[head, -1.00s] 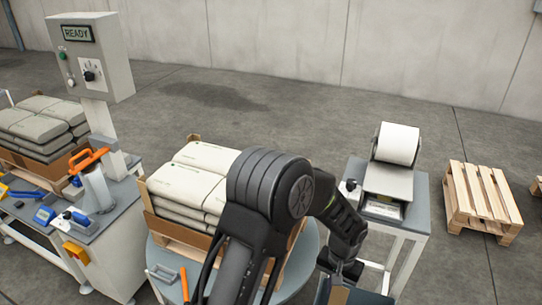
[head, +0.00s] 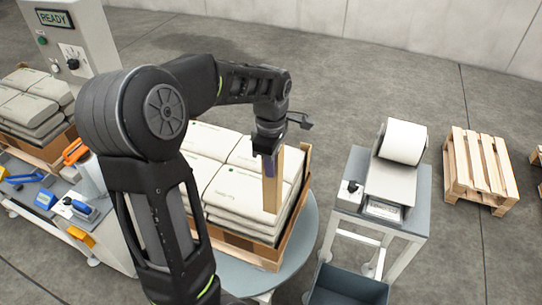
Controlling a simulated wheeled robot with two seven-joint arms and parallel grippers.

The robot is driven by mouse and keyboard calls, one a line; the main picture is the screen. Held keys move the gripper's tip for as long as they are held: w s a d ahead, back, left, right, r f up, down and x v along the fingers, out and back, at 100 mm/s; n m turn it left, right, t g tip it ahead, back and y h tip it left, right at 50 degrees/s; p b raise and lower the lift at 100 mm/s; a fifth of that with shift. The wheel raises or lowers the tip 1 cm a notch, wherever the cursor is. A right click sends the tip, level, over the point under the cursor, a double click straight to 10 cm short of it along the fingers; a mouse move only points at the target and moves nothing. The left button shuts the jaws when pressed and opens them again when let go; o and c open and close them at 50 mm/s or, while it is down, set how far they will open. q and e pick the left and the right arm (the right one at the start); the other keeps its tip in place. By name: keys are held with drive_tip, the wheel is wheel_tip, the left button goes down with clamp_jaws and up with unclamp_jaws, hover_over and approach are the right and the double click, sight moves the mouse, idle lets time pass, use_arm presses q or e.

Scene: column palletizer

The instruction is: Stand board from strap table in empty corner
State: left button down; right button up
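My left gripper (head: 268,150) points down and is shut on the upper part of a pale brown board (head: 273,188). The board is upright, in front of the near right part of the bag stack (head: 225,185). I cannot tell whether it touches the bags or its base. The stack sits on a wooden pallet (head: 255,248) on the round grey turntable (head: 299,250). Another upright brown board (head: 306,158) shows at the stack's far right corner. My arm hides the stack's left side. The strap table (head: 25,190) is at the left. My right gripper is out of view.
A label printer (head: 391,180) stands on a white-legged table to the right. A dark blue-grey bin (head: 347,285) is below it. An empty pallet (head: 480,170) lies further right. A control post reading READY (head: 68,50) and another bag stack (head: 35,105) are at the left. Floor behind is clear.

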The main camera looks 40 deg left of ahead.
use_arm(q)
drive_tip(key=shift+f, duration=0.25)
hover_over(271, 209)
wheel_tip(271, 209, down, 7)
drive_tip(key=shift+f, duration=0.1)
wheel_tip(271, 209, down, 9)
drive_tip(key=b, duration=0.7)
drive_tip(key=shift+w+f, duration=0.1)
drive_tip(key=shift+f+b, duration=0.45)
drive_tip(key=shift+f, duration=0.45)
idle(0.6)
